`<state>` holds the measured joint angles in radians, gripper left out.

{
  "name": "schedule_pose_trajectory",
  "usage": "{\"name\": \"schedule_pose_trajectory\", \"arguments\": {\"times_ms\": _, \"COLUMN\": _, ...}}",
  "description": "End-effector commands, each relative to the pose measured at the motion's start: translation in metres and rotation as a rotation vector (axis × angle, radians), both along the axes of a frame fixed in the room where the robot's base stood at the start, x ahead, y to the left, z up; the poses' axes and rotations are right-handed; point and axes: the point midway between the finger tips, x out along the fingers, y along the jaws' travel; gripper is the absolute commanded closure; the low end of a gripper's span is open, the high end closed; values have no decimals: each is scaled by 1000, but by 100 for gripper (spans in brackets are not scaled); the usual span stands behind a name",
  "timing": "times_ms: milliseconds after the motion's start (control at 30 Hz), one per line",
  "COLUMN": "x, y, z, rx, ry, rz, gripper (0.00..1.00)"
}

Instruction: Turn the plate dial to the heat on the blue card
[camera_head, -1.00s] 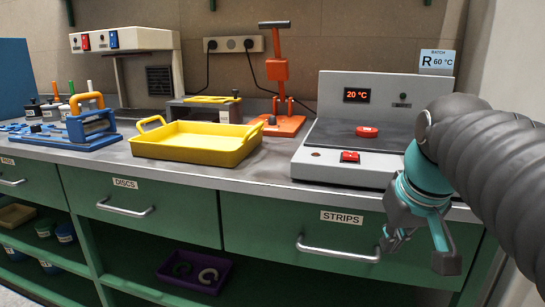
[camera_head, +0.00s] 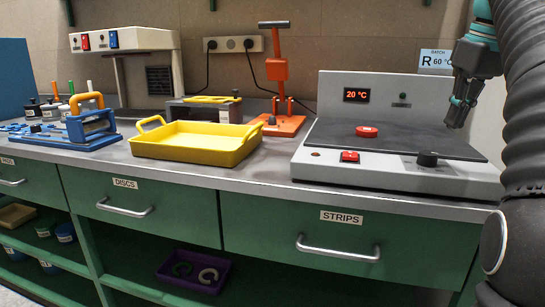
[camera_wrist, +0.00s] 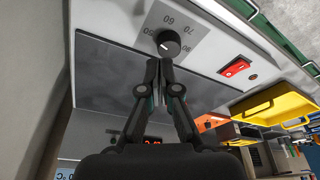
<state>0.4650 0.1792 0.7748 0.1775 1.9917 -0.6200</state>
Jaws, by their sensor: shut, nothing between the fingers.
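The plate dial is a black knob (camera_head: 427,159) on the front right of the grey heating plate unit (camera_head: 330,172). In the wrist view the dial (camera_wrist: 170,44) sits on a grey scale with 60, 70 and 80 readable; its pointer is too small to read surely. The blue card (camera_head: 436,60) on the wall reads R 60 °C, its right edge partly covered by my arm. The red display (camera_head: 357,95) shows 20 °C. My gripper (camera_head: 457,118) is shut and empty, pointing down above the plate's right side, behind and above the dial. It also shows in the wrist view (camera_wrist: 158,64).
A red round piece (camera_head: 367,131) lies on the dark plate. A red switch (camera_head: 350,157) is at the unit's front left. A yellow tray (camera_head: 190,157) and an orange press (camera_head: 285,124) stand to the left. The air around the dial looks clear.

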Motion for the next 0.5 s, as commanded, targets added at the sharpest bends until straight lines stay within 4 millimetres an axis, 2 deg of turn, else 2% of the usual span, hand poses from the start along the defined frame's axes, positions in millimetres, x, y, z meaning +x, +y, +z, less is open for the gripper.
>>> {"name": "schedule_pose_trajectory", "arguments": {"times_ms": 267, "x": -1, "y": 0, "z": -18, "rx": 0, "ry": 1, "rz": 1, "gripper": 100}}
{"name": "schedule_pose_trajectory", "arguments": {"times_ms": 500, "x": 0, "y": 0, "z": -50, "rx": 0, "ry": 1, "rz": 0, "gripper": 100}}
